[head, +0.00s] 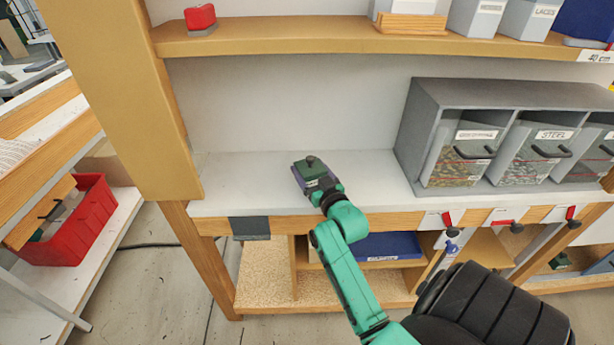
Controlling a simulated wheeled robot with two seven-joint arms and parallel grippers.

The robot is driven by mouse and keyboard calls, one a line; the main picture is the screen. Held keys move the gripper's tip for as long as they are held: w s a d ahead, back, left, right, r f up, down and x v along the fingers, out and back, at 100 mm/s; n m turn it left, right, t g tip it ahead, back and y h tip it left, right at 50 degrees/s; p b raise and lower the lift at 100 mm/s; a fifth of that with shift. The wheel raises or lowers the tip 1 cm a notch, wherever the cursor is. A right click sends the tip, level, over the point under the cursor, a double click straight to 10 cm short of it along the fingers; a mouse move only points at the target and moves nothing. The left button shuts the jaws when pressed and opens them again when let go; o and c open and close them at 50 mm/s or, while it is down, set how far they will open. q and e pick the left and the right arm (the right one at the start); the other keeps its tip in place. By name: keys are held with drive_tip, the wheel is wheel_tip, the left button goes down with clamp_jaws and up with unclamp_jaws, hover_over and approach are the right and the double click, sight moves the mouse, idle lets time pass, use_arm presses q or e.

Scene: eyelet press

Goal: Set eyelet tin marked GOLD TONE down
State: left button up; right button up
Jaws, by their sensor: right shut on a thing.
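A small dark green tin with a dark knob on top (309,168) is at my right gripper, above or on the white bench top; I cannot tell whether it touches the surface. No label on it is readable from here. My right gripper (316,184) is shut on this tin, with its fingers partly hidden by the tin and wrist. The green right arm reaches up from the lower right. My left gripper is not in view.
The white bench top (240,180) is clear around the tin. A grey cabinet with labelled bins (430,100) stands at the right, one marked STEEL. A wooden shelf (290,38) runs above. A wooden post (125,90) rises at the left. A red crate (75,230) sits lower left.

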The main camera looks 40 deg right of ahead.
drive_tip(key=shift+w+d+f, duration=0.2)
drive_tip(key=shift+w+f, duration=0.25)
drive_tip(key=shift+w, duration=0.05)
drive_tip(key=o, duration=1.3)
drive_tip(key=shift+s, duration=0.1)
drive_tip(key=shift+o, duration=0.5)
drive_tip(key=shift+s+a+r, duration=0.1)
drive_tip(key=shift+s+r, duration=0.05)
drive_tip(key=shift+s, duration=0.1)
drive_tip(key=shift+s+a, duration=0.1)
drive_tip(key=shift+s, duration=0.25)
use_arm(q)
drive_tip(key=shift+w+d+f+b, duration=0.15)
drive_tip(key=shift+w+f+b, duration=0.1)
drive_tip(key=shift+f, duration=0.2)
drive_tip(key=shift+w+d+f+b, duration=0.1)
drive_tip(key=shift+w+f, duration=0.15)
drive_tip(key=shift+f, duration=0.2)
use_arm(e)
drive_tip(key=v, duration=1.1)
